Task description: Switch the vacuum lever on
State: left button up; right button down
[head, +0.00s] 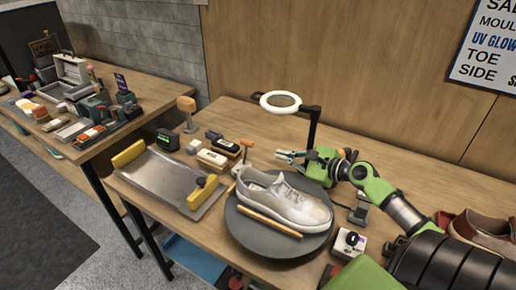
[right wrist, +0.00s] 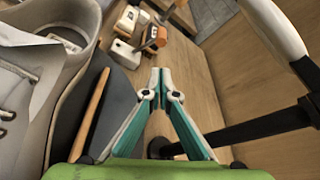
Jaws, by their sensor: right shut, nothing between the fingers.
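A small upright lever with an orange handle (head: 246,145) stands on the table behind the sneaker; I take it for the vacuum lever. In the right wrist view an orange-topped lever (right wrist: 155,37) shows beyond my fingertips, beside a white block (right wrist: 124,53). Whether it is on or off I cannot tell. My right gripper (head: 281,155) is shut and empty, to the right of the lever and apart from it. Its closed fingertips (right wrist: 160,76) point towards the lever in the wrist view.
A pale sneaker (head: 286,203) sits on a dark round turntable (head: 250,240), with an orange stick (head: 270,221) in front. A white ring lamp (head: 281,102) on a black post stands behind my gripper. A metal tray (head: 168,178) with yellow ends lies left.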

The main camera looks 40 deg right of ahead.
jog(key=shift+w+f, duration=0.1)
jog(key=shift+w, duration=0.15)
jog(key=x, duration=0.9)
jog(key=shift+p, duration=0.35)
pick_arm(q)
jog(key=shift+w+d+r, duration=0.35)
jog(key=shift+w+d, duration=0.05)
jog(key=shift+w, duration=0.2)
pick_arm(e)
jog(key=shift+w+a+f, duration=0.1)
jog(key=shift+w+f, duration=0.1)
jog(key=shift+w, duration=0.2)
